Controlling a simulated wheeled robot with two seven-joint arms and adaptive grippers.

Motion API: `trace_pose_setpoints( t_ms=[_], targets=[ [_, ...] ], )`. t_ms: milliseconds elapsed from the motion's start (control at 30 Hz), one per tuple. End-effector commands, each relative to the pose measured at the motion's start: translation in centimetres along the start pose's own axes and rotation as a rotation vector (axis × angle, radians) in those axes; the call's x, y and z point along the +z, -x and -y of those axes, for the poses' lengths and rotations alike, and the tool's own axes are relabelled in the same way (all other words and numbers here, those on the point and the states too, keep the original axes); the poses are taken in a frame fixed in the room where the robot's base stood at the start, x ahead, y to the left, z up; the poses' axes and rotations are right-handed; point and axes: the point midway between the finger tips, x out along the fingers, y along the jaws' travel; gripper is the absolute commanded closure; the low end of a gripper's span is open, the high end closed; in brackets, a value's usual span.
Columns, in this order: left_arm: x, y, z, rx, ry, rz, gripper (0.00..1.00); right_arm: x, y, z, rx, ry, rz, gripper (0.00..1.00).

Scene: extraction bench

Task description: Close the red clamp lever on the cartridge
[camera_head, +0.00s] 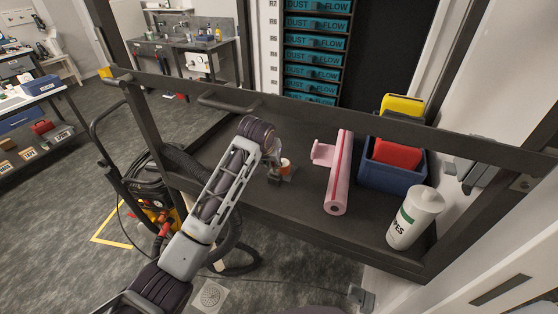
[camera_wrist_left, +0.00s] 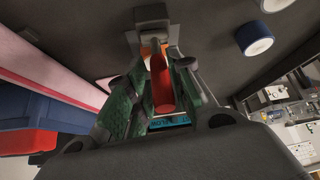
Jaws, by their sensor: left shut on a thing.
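The red clamp lever (camera_wrist_left: 162,88) lies between the two green-padded fingers of my left gripper (camera_wrist_left: 159,68) in the left wrist view. The gripper is shut on the lever. Beyond the lever is the cartridge, with an orange part (camera_wrist_left: 173,53) partly hidden by a finger, and a grey fitting (camera_wrist_left: 150,14). In the head view the cartridge (camera_head: 285,166) shows as a small orange and white piece on the bench shelf, beside my left gripper (camera_head: 274,166). The lever cannot be made out there. My right gripper is not in view.
A pink roll (camera_head: 338,178) lies right of the cartridge. A blue bin (camera_head: 391,177) with red and yellow items and a white wipes bottle (camera_head: 414,217) stand farther right. A dark rail (camera_head: 330,114) crosses behind.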

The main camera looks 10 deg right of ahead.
Motion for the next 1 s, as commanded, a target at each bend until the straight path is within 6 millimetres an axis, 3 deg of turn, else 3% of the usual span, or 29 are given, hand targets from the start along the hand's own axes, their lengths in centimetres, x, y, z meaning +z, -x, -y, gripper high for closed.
trace_pose_setpoints(
  t_ms=[200, 500, 700, 733, 900, 1000],
  targets=[
    [-0.5, 0.3, 0.4, -0.006, -0.005, 0.041, 1.0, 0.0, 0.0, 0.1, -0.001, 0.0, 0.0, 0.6],
    [-0.5, 0.3, 0.5, -0.009, -0.007, 0.056, 1.0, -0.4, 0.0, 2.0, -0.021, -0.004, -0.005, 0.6],
    [-0.5, 0.3, 0.5, -0.009, -0.007, 0.055, 1.0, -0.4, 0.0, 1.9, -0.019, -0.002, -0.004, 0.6],
    [-0.5, 0.3, 0.5, -0.009, -0.007, 0.055, 0.75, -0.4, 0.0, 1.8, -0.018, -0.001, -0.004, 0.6],
    [-0.4, 0.2, 0.5, -0.009, -0.006, 0.059, 0.56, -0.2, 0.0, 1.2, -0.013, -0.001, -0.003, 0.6],
    [-0.3, 0.2, 0.5, -0.01, -0.006, 0.061, 0.56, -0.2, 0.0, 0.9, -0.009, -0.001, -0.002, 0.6]
  ],
)
